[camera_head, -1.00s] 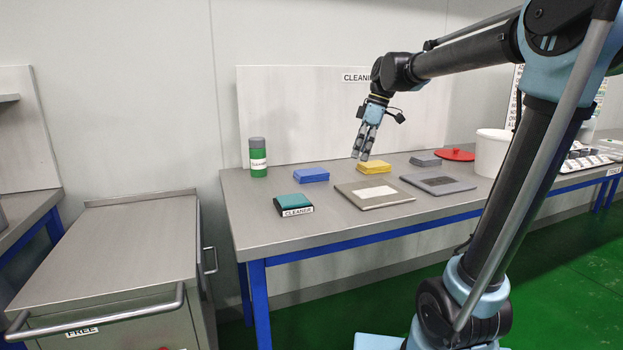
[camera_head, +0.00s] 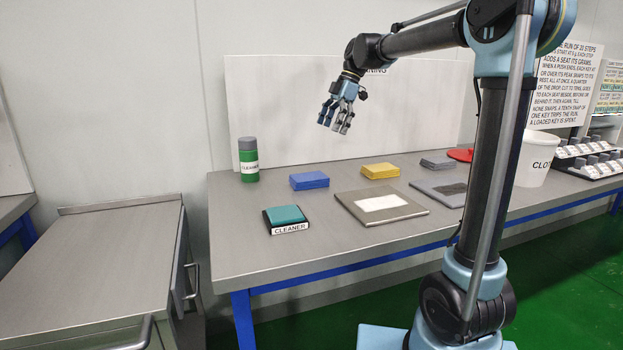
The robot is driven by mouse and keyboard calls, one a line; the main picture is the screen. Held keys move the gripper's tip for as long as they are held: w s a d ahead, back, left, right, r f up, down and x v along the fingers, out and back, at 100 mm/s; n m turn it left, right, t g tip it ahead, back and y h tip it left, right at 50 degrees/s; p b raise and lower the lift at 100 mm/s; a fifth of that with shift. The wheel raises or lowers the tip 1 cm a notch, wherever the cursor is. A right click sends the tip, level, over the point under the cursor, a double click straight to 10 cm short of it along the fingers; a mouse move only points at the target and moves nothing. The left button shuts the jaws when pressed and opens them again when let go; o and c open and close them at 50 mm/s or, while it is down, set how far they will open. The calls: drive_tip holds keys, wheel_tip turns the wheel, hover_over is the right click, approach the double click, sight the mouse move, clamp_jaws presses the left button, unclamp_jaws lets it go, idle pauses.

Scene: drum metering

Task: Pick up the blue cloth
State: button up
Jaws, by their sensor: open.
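The blue cloth (camera_head: 309,180) lies as a flat folded stack on the grey table, between the green bottle and the yellow cloth. My gripper (camera_head: 334,127) is open and empty. It hangs in the air above the table, above and a little to the right of the blue cloth, with its fingers pointing down. Nothing hides the blue cloth.
A green bottle (camera_head: 249,160) stands left of the blue cloth, and a yellow cloth (camera_head: 380,170) lies to its right. A teal pad on a CLEANER block (camera_head: 286,219) and a board with a white patch (camera_head: 381,206) lie in front. A white bucket (camera_head: 536,158) stands far right.

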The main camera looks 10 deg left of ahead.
hover_over(309, 176)
drive_tip(key=w+d, duration=0.2)
drive_tip(key=d, duration=0.1)
drive_tip(key=f, duration=1)
drive_tip(key=shift+s+f, duration=0.2)
drive_tip(key=shift+f, duration=0.15)
drive_tip(key=shift+s+a+x, duration=0.15)
drive_tip(key=shift+x, duration=1.05)
drive_tip(key=shift+s+a+x, duration=0.15)
drive_tip(key=shift+x, duration=1)
drive_tip(key=shift+s+a+f, duration=0.1)
drive_tip(key=shift+a+f, duration=0.05)
drive_tip(key=shift+f, duration=0.2)
drive_tip(key=c, duration=1.2)
